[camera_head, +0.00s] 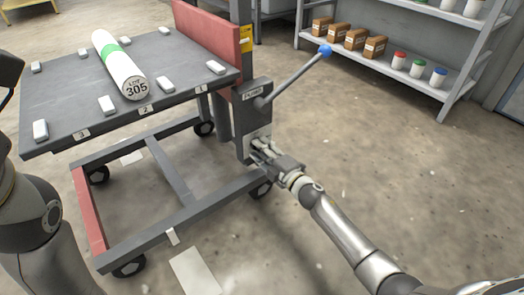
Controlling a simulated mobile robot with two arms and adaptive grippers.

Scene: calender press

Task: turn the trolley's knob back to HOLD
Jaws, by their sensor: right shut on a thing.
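The trolley (60,85) stands at the left, with a grey top on a wheeled frame. A grey box on its post carries a PUMP label (252,95) and a lever with a blue ball end (325,50). Below that label is a pale plate (251,136) on the post. My right gripper (259,148) is at this plate, shut on what is most likely the knob. The fingers hide the knob, so its setting cannot be read. My left arm shows at the left edge; its gripper is out of view.
A white roll with a green band, marked LOT 305 (118,66), lies on the trolley top among several small white blocks. A shelf (400,75) with brown boxes and jars stands at the back right. The floor at the right is clear.

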